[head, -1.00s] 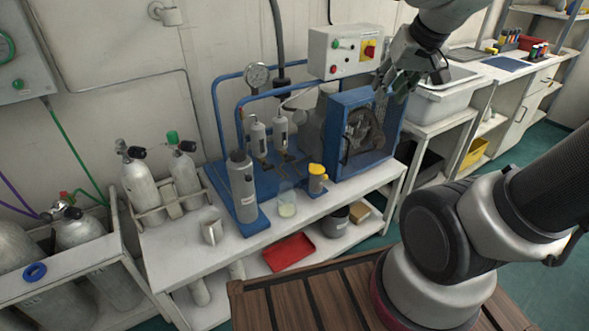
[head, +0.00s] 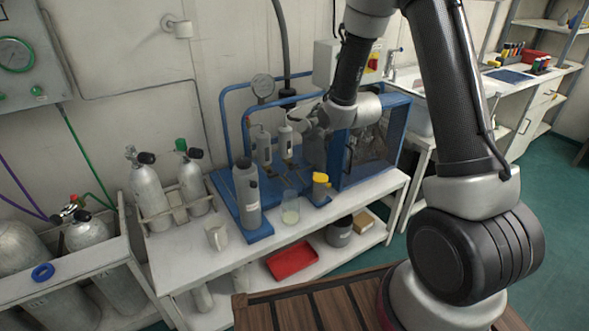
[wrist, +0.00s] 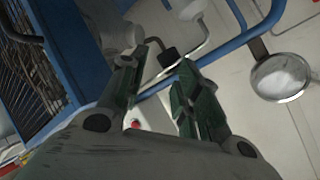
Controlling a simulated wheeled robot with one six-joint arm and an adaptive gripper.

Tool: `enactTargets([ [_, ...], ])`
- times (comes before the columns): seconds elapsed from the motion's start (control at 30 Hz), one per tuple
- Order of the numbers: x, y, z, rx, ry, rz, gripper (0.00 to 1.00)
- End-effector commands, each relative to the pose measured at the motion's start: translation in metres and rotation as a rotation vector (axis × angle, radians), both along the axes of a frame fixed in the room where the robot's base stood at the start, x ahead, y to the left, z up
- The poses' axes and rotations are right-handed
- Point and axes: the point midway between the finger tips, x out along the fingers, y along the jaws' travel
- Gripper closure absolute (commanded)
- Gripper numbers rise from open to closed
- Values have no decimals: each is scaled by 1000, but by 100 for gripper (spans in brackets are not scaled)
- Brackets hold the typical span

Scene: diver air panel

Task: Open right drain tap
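Two pale filter housings stand on the blue compressor frame in the head view, the left one (head: 262,146) and the right one (head: 285,141). A small dark fitting (head: 290,161), seemingly the right drain tap, shows below the right housing; its handle is too small to read. My gripper (head: 300,122) is beside the upper part of the right housing, above this fitting. In the wrist view my gripper (wrist: 168,57) has its green-grey fingers apart, with a dark block beyond them. I cannot tell whether that block is a tap. Nothing appears held.
A pressure gauge (head: 263,86) and blue pipes (head: 229,112) stand behind the filters. The caged blue compressor (head: 345,155) is close on the right.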

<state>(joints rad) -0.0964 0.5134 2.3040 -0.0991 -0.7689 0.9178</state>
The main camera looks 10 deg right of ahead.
Motion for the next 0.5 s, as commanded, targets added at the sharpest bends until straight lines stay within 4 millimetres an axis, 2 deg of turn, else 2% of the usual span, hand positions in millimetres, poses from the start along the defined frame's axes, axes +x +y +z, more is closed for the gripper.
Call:
enactTargets([
  [0.03,7,8,-28,55,-16,-8,68],
  [0.1,16,18,-58,147,-63,-19,68],
  [0.2,17,31,-101,288,-122,-31,68],
  [0.33,4,45,-153,476,-190,-38,68],
  [0.5,-24,52,-196,660,-247,-37,68],
])
